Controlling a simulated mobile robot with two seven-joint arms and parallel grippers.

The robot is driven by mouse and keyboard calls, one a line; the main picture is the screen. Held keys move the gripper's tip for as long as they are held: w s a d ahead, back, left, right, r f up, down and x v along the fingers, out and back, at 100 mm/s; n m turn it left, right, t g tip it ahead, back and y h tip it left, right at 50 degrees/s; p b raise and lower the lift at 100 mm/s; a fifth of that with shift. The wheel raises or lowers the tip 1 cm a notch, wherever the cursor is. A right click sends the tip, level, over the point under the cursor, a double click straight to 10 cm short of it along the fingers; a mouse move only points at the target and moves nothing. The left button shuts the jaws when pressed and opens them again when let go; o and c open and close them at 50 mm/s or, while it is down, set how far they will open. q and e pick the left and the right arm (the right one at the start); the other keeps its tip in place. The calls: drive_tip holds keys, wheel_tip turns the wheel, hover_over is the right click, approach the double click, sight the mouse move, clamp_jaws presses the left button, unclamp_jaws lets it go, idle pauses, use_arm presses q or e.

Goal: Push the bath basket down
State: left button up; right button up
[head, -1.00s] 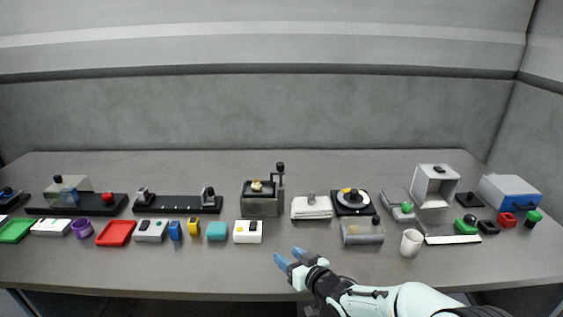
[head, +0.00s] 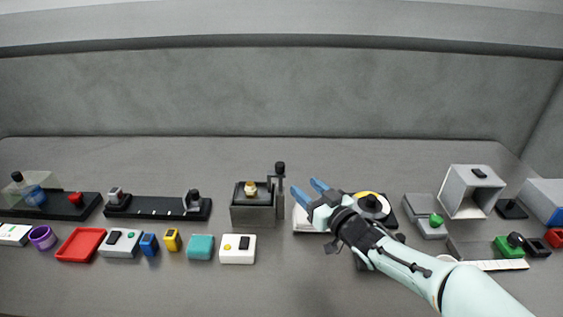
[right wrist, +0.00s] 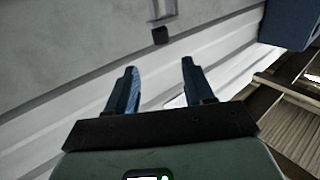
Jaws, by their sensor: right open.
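The bath (head: 252,216) is a grey open-topped tank in the middle of the table. A small gold-coloured piece (head: 250,188) shows at its dark top opening; the basket itself is hard to make out. A post with a black knob (head: 280,168) stands at the bath's right side. My right gripper (head: 305,187) is open and empty, just right of the post, with its fingers pointing up and left in the head view. I cannot tell whether it touches the post. Both fingers also show apart in the right wrist view (right wrist: 158,68). My left gripper is out of view.
A white pad (head: 302,221) lies under my right gripper, and a black unit with a disc (head: 371,205) is partly behind my forearm. A white box with buttons (head: 237,249) sits in front of the bath. The table behind the bath is clear.

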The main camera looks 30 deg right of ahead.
sight(283, 168)
drive_tip(key=w, duration=1.3)
drive_tip(key=shift+a+p, duration=0.3)
drive_tip(key=shift+a, duration=0.05)
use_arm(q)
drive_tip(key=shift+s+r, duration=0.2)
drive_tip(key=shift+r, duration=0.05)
use_arm(e)
drive_tip(key=shift+s, duration=0.1)
